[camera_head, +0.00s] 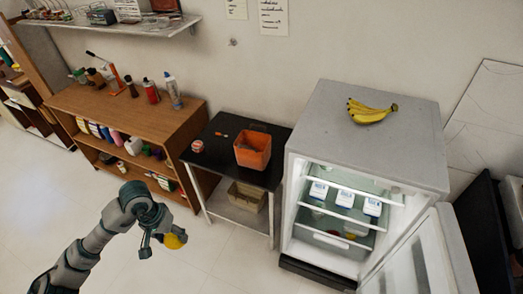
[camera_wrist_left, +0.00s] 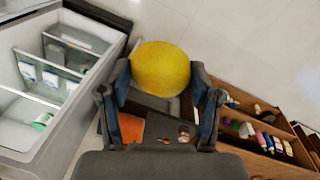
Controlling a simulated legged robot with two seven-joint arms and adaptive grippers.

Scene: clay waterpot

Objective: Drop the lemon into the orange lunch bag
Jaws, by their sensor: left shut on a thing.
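The yellow lemon (camera_head: 174,238) is held by my left gripper (camera_head: 160,238) in the head view, above the floor and in front of the brown shelf. In the left wrist view the lemon (camera_wrist_left: 161,69) sits between the two fingertips of my left gripper (camera_wrist_left: 162,88). The orange lunch bag (camera_head: 253,152) stands upright on the black table, with its open top facing up, up and to the right of the gripper. My right gripper is in neither view.
The black table (camera_head: 222,170) also bears a small round container (camera_head: 197,146). An open fridge (camera_head: 330,205) with bananas (camera_head: 370,111) on top stands right of it, its door (camera_head: 425,262) swung out. A brown shelf (camera_head: 130,125) with bottles stands left. Floor in front is clear.

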